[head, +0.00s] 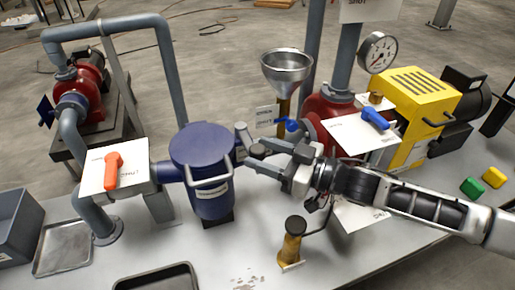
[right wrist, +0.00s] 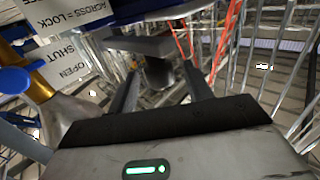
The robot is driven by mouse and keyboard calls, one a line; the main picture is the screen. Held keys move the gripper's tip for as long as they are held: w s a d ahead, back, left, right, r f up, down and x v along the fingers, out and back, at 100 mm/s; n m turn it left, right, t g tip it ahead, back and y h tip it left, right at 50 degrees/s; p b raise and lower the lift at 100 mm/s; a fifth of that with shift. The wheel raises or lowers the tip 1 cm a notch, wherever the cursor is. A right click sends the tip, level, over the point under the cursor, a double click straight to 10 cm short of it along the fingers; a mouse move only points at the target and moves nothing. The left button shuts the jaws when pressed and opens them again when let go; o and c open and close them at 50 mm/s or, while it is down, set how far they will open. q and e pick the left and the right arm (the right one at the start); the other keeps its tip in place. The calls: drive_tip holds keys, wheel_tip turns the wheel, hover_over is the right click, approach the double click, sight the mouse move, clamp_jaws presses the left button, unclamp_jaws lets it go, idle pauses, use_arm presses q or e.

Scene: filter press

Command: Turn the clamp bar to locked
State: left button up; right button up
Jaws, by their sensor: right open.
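The dark blue filter vessel (head: 205,170) stands upright on the bench, with a pale curved handle (head: 210,182) on its front. A short grey piece (head: 242,134), which looks like the clamp bar, sticks up at the vessel's right side. In the right wrist view a grey bar (right wrist: 140,45) with a round post lies just beyond and between my fingers. My right gripper (head: 258,155) is open beside the vessel, its fingers pointing left at the grey piece. I cannot tell whether they touch it. My left gripper is out of view.
A steel funnel (head: 286,68) and a blue valve lever (head: 292,125) stand close behind my right gripper. A yellow pump housing (head: 415,108) is at the right. An orange lever (head: 113,170) is at the left. A short yellow post (head: 291,242) stands in front.

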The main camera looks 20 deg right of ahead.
drive_tip(key=shift+x, duration=0.95)
drive_tip(key=shift+c, duration=0.2)
clamp_jaws()
